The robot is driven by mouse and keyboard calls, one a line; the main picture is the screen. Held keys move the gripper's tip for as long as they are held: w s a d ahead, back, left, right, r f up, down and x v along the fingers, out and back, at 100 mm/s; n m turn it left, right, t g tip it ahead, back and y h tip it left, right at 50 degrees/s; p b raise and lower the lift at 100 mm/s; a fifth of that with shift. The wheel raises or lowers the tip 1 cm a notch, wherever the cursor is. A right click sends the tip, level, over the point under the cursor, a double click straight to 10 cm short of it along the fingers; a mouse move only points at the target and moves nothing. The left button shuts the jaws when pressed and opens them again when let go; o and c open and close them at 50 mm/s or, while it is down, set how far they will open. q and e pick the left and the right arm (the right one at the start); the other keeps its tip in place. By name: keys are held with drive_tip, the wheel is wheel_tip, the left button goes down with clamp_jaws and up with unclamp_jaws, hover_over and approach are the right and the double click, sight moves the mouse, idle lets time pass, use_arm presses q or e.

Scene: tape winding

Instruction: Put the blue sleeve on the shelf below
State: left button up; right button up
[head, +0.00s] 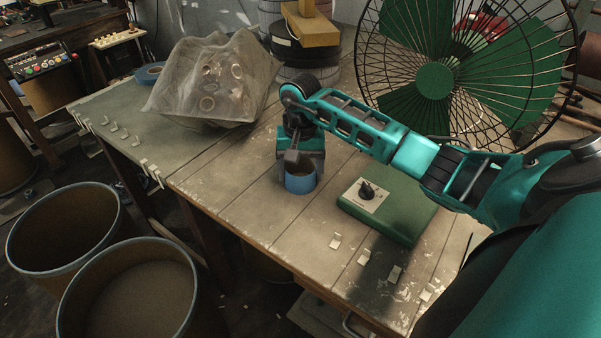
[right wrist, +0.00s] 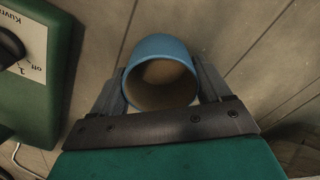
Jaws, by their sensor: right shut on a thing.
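The blue sleeve (head: 300,182) is a short open tube on the wooden table, near its front edge. My right gripper (head: 300,166) comes down over it from above and is shut on it. In the right wrist view the sleeve (right wrist: 161,50) sits between the two fingers (right wrist: 160,85), one on each side, and its open end faces the camera. I cannot tell whether its bottom touches the table. A shelf below the table (head: 318,318) shows only in part, under the front edge. My left gripper is not in view.
A green box with a black knob (head: 390,208) stands right of the sleeve; it also shows in the right wrist view (right wrist: 62,80). A large fan (head: 434,82) and a plastic bag (head: 215,80) stand behind. Two drums (head: 190,262) stand front left. Small pale clips lie about.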

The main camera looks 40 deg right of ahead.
drive_tip(key=shift+f, duration=0.15)
drive_tip(key=o, duration=1)
drive_tip(key=shift+c, duration=0.2)
